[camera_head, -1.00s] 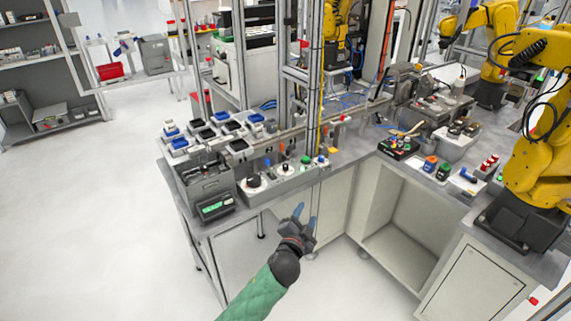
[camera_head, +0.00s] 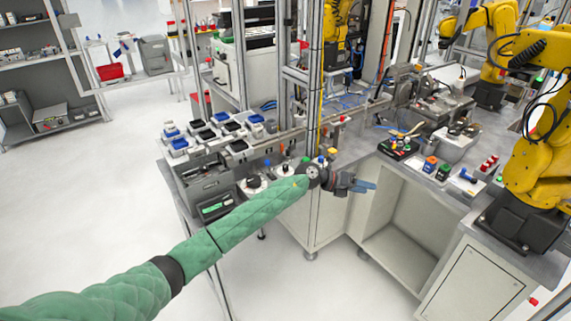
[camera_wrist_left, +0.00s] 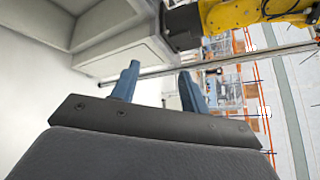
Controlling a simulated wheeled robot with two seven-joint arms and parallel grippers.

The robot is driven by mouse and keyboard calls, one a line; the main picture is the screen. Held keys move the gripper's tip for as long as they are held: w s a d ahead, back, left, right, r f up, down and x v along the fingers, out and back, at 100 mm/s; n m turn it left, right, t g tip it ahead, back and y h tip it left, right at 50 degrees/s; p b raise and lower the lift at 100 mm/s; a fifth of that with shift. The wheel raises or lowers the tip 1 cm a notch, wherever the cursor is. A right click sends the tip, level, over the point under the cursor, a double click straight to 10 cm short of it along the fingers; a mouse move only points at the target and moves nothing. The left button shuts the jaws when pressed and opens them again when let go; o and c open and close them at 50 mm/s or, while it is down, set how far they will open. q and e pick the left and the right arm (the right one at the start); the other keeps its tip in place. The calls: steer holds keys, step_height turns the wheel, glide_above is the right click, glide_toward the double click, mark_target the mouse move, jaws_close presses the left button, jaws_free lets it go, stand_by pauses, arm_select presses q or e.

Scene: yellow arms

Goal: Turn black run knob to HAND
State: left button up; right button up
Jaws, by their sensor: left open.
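Two black knobs on pale round dials sit on the grey panel at the front left of the bench: a left one (camera_head: 253,182) and a right one (camera_head: 286,168). Their labels are too small to read, so I cannot tell which is the run knob or where it points. My left gripper (camera_head: 370,186) is open and empty, to the right of both knobs and apart from them, by the front of the bench. Its two blue fingers are spread in the left wrist view (camera_wrist_left: 159,74). My green left arm covers the panel's lower part. My right gripper is not in view.
A grey box with a green display (camera_head: 214,208) stands left of the knobs. Several blue and black bins (camera_head: 205,133) sit behind. A metal post (camera_head: 315,90) rises near the panel. A button box (camera_head: 400,146) and yellow robot arm (camera_head: 540,170) stand right. Open floor lies left.

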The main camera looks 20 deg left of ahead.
arm_select(q)
steer(key=w+a+f+m+g+y, duration=0.2)
steer(key=w+a+y, duration=0.1)
steer(key=w+a, duration=0.15)
step_height(320, 180, up, 5)
steer(key=g+y, duration=0.3)
steer(key=y, duration=0.8)
glide_above(285, 166)
steer(key=shift+w+d, duration=0.1)
steer(key=shift+d, duration=0.15)
steer(key=shift+a, duration=0.2)
steer(key=shift+f+p, duration=0.2)
steer(key=shift+p, duration=0.1)
step_height(285, 166, down, 7)
steer(key=p, duration=0.3)
steer(key=shift+f, duration=0.1)
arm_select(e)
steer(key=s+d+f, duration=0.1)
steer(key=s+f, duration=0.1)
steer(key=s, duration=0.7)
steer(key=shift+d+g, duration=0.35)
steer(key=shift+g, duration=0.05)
arm_select(q)
steer(key=shift+c, duration=0.5)
jaws_close()
